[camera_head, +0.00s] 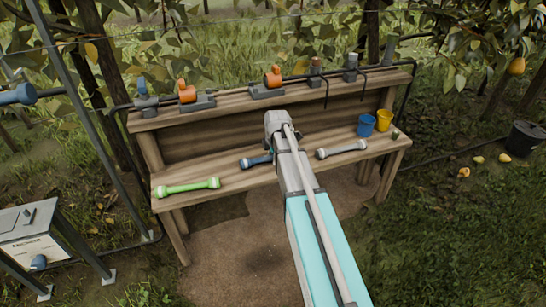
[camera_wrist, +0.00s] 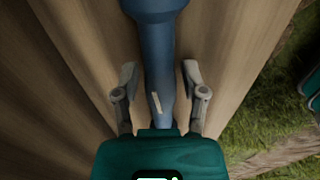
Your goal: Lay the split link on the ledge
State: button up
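A blue link (camera_head: 256,161) lies on the lower bench top (camera_head: 235,180), partly hidden by my arm in the head view. In the wrist view the blue link (camera_wrist: 160,60) runs up the middle and has a pale, slit-like mark on its shaft. My gripper (camera_wrist: 159,69) is open, with one finger on each side of the shaft and a small gap to each. My arm hides the fingers in the head view. The raised ledge (camera_head: 230,106) runs along the back of the bench, above the bench top.
A green link (camera_head: 187,187) lies left and a grey link (camera_head: 342,149) right on the bench top. A blue cup (camera_head: 366,126) and yellow cup (camera_head: 384,120) stand at the right end. Orange-topped fittings (camera_head: 187,93) and others occupy parts of the ledge, with bare stretches between.

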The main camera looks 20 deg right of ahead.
jog(key=shift+r, duration=0.15)
dwell(0.3)
notch_tip(320, 180, up, 12)
jog(key=s+p, duration=0.2)
jog(key=p, duration=1)
jog(key=shift+s, duration=0.2)
jog(key=shift+s, duration=0.1)
dwell(0.4)
jog(key=s+a+m+g, duration=0.1)
jog(key=s+a+m, duration=0.5)
jog(key=s+m, duration=0.3)
jog(key=s+a+m+g, duration=0.1)
jog(key=s+a+m, duration=0.5)
jog(key=s+m, duration=0.3)
jog(key=shift+s+f, duration=0.3)
jog(key=shift+s, duration=0.75)
